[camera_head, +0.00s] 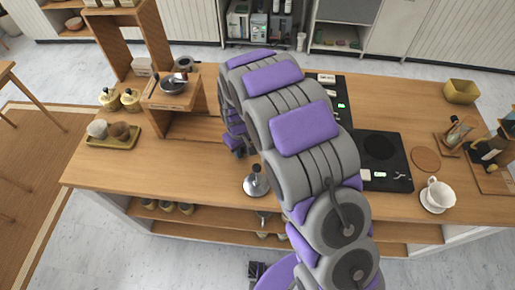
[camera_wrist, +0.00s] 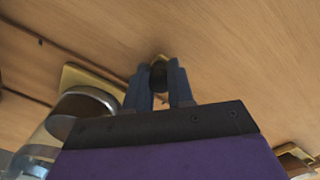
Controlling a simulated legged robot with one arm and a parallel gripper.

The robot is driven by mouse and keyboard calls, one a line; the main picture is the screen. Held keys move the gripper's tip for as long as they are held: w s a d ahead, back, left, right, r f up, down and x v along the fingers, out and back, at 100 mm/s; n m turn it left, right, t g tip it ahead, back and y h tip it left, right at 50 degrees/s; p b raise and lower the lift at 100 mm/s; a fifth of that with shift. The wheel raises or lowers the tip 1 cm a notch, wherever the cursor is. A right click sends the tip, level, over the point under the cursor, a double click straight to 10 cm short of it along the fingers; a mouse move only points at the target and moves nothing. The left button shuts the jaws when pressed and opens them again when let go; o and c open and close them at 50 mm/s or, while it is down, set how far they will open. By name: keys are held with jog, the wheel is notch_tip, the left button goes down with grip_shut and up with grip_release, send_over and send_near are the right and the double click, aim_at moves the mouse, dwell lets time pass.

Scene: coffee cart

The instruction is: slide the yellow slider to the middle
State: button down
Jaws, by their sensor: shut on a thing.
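My gripper (camera_wrist: 158,84) points at a wooden surface in the wrist view, its two dark fingers close together. Between the fingertips is a small dark knob with a yellow-gold edge, which I take to be the yellow slider (camera_wrist: 158,61). The fingers are shut on it and hide part of it. Its track and its place along the track cannot be made out. In the head view my gripper (camera_head: 238,146) is low behind my arm, over the wooden counter (camera_head: 190,178), and the slider is hidden there.
A clear, curved-rim vessel (camera_wrist: 85,103) is close at left in the wrist view. In the head view, a wooden stand (camera_head: 183,122) is left of my gripper, a metal tamper (camera_head: 256,182) nearer the front edge.

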jog(key=a+p, duration=0.1)
jog(key=a, duration=0.8)
jog(key=shift+w, duration=0.2)
jog(key=c, duration=1)
grip_release()
notch_tip(320, 180, up, 17)
jog(key=shift+r+p, duration=0.15)
jog(key=shift+p, duration=1.1)
